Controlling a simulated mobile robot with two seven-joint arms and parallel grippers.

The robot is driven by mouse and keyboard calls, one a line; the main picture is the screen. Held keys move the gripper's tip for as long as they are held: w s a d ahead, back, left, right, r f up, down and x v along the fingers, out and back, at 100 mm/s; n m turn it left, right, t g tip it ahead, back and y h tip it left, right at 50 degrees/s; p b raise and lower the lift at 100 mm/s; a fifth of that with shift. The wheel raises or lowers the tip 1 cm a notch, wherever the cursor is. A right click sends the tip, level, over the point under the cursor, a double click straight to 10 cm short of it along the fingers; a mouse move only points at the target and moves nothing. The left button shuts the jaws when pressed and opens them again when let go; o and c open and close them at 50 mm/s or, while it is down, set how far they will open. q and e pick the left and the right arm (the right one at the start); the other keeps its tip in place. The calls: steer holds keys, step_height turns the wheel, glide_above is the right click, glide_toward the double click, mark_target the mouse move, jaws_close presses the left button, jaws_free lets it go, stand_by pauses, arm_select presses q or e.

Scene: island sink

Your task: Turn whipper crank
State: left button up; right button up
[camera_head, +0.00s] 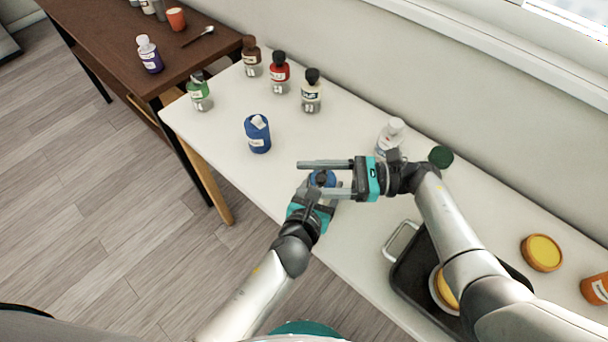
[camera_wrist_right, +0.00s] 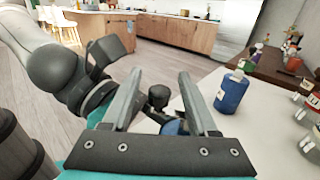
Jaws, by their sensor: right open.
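A small blue object with a dark knob, which appears to be the whipper (camera_head: 322,178), is on the white table between my two grippers, mostly covered by them. In the right wrist view its dark knob (camera_wrist_right: 158,95) stands between my right fingers, with a bit of blue below. My right gripper (camera_head: 303,180) is open, pointing left, one finger on each side of the blue object. My left gripper (camera_head: 312,198) is at the near side of the object; its fingers are largely hidden, so I cannot tell whether it grips it.
A blue bottle (camera_head: 258,138) stands left of the grippers. Several small bottles, including a red one (camera_head: 280,75), stand farther back. A white bottle (camera_head: 390,137) and a green lid (camera_head: 441,156) are behind my right arm. A black tray (camera_head: 408,275) lies at the right.

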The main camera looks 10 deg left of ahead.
steer(key=shift+s+a, duration=0.1)
steer(key=shift+a, duration=0.7)
steer(key=shift+c, duration=0.3)
jaws_close()
